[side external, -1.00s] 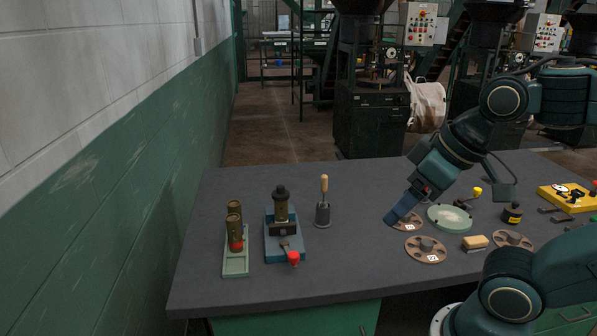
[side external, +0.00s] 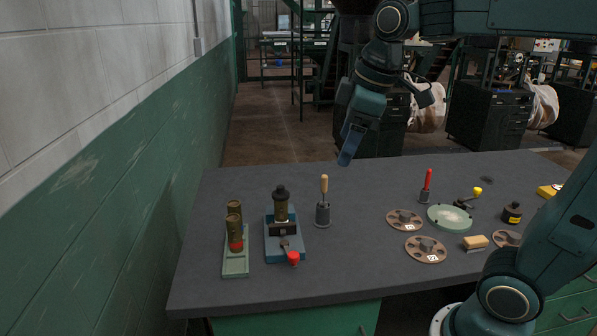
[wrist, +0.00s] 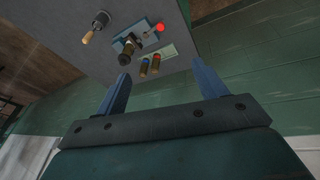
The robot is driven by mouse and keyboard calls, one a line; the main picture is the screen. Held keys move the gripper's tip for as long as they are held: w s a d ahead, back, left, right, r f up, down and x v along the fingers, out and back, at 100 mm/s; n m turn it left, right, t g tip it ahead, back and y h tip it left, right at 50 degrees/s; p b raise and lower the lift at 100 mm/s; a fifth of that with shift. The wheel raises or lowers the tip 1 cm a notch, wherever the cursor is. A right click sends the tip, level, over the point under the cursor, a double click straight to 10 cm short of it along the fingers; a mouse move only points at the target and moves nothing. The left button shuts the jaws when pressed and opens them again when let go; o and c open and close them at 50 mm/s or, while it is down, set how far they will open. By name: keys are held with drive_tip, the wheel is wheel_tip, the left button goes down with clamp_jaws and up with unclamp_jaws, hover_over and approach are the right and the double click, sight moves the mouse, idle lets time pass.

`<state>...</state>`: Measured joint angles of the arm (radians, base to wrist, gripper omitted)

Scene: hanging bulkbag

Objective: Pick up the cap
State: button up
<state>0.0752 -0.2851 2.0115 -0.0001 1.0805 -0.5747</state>
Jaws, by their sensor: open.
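A dark cap (side external: 281,191) sits on top of an upright brass-coloured cylinder (side external: 281,212) held in a blue fixture (side external: 271,248) on the left half of the table. The fixture has a lever with a red knob (side external: 293,257). It also shows near the top of the wrist view, where the capped cylinder (wrist: 127,52) is small and the cap's outline is hard to make out. My gripper (side external: 345,162) is high above the table's back edge, right of the cap and apart from it. In the wrist view its two blue fingers (wrist: 162,84) are spread with nothing between them.
A green tray (side external: 236,265) with two brass cylinders stands left of the fixture. A wooden-handled tool (side external: 324,188) stands in a holder to its right. Hub discs (side external: 426,249), a green round plate (side external: 449,217) and a red-handled tool (side external: 427,182) are further right. The table's middle front is clear.

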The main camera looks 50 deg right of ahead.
drive_tip(key=w+d+n+g, duration=0.1)
drive_tip(key=w+d+n, duration=0.15)
drive_tip(key=w, duration=0.55)
drive_tip(key=n+g, duration=0.3)
drive_tip(key=n, duration=0.7)
hover_over(280, 186)
wheel_tip(280, 186, down, 10)
drive_tip(key=shift+r, duration=0.2)
drive_tip(key=shift+f, duration=0.1)
drive_tip(key=shift+f, duration=4.2)
drive_tip(key=shift+f, duration=2.6)
